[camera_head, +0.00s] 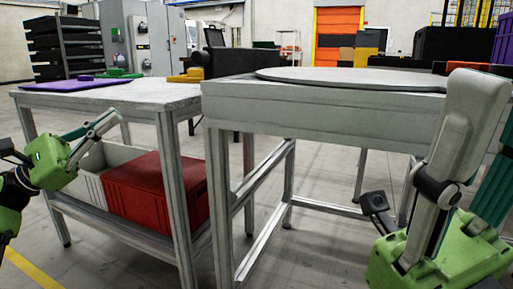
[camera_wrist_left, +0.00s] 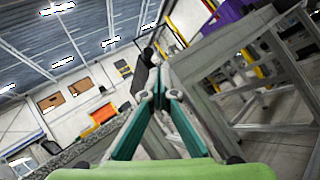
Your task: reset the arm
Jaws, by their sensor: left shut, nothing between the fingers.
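My left gripper (camera_head: 103,124) comes in from the left in the head view, beside the front left of the left table. It has a green body, grey linkages and teal fingers. In the left wrist view, its fingertips (camera_wrist_left: 162,95) meet, with nothing between them. It is shut and empty. My right gripper (camera_head: 465,180) is close to the camera at the right, in front of the right table. Its green body, grey linkage and a teal part show, cut off by the picture edge, so I cannot tell its opening.
The left table (camera_head: 140,97) bears a purple mat (camera_head: 70,85); a red crate (camera_head: 158,188) and a white crate (camera_head: 92,181) stand on its lower shelf. The right table (camera_head: 300,106) bears a round grey plate (camera_head: 350,77). Open floor shows at the front.

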